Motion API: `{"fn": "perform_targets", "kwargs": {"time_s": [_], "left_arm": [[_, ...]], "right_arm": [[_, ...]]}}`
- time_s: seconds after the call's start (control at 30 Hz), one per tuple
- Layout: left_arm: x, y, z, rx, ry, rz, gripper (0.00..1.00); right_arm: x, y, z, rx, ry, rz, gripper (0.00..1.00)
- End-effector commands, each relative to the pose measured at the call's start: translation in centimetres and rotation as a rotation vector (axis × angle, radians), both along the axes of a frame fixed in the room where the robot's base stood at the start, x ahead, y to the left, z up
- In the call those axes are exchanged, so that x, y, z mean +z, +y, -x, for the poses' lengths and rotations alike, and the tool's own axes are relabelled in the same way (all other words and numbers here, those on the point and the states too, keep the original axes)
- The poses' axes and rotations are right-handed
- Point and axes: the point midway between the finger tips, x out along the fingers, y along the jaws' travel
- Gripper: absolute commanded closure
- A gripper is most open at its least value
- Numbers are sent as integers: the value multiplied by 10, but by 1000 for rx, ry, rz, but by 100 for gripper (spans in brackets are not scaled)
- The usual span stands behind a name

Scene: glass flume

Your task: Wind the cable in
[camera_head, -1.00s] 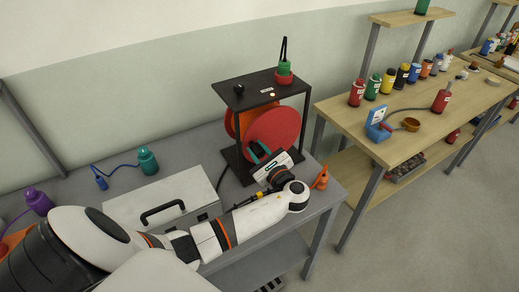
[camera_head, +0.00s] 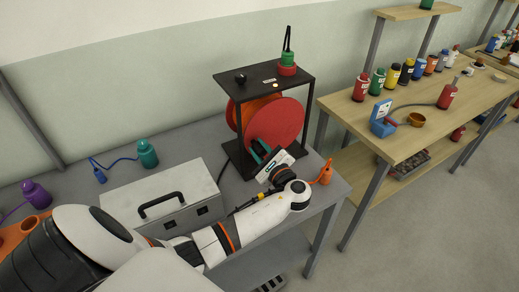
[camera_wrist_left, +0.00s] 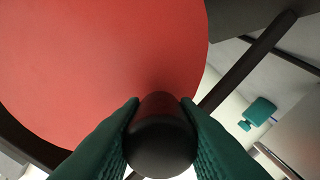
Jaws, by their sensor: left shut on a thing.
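A cable reel with a big red disc (camera_head: 278,122) stands in a black frame (camera_head: 226,100) on the grey bench. An orange drum part (camera_head: 232,114) shows behind the disc. My left gripper (camera_head: 262,152), with teal fingers, is at the lower front of the disc. In the left wrist view, its fingers are shut on a dark round handle knob (camera_wrist_left: 160,150) in front of the red face (camera_wrist_left: 100,70). The cable on the drum cannot be made out clearly. My right gripper is not in view.
A grey case (camera_head: 140,198) with a black handle lies left of the reel. A wooden table (camera_head: 420,135) with bottles is at the right.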

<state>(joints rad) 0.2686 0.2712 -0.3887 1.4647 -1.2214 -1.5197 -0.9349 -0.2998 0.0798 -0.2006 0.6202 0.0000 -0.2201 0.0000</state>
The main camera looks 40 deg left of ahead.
Motion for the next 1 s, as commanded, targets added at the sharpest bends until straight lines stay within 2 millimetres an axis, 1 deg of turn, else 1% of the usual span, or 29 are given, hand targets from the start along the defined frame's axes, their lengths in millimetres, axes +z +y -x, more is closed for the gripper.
{"fn": "perform_targets", "kwargs": {"time_s": [0.03, 0.07, 0.1, 0.17, 0.43, 0.57, 0.67, 0.8, 1.0], "left_arm": [[0, 0, 0, 1, 1, -1, 100], [0, 0, 0, 1, 1, -1, 68], [0, 0, 0, 1, 1, -1, 61], [0, 0, 0, 0, 2, -1, 52], [0, 0, 0, 0, 2, -1, 51], [-2, -9, 3, -1, 2, 1, 51], [-3, -24, 9, -3, 0, 3, 51], [-4, -52, 21, -2, 1, 5, 51], [-3, -89, 36, -2, 2, 3, 51]], "right_arm": [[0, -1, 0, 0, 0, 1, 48], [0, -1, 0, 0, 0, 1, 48], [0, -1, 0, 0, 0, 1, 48], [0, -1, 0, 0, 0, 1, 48], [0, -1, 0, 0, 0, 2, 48], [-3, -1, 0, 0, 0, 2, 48], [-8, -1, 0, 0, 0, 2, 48], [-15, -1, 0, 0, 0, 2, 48], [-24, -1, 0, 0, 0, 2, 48]]}}
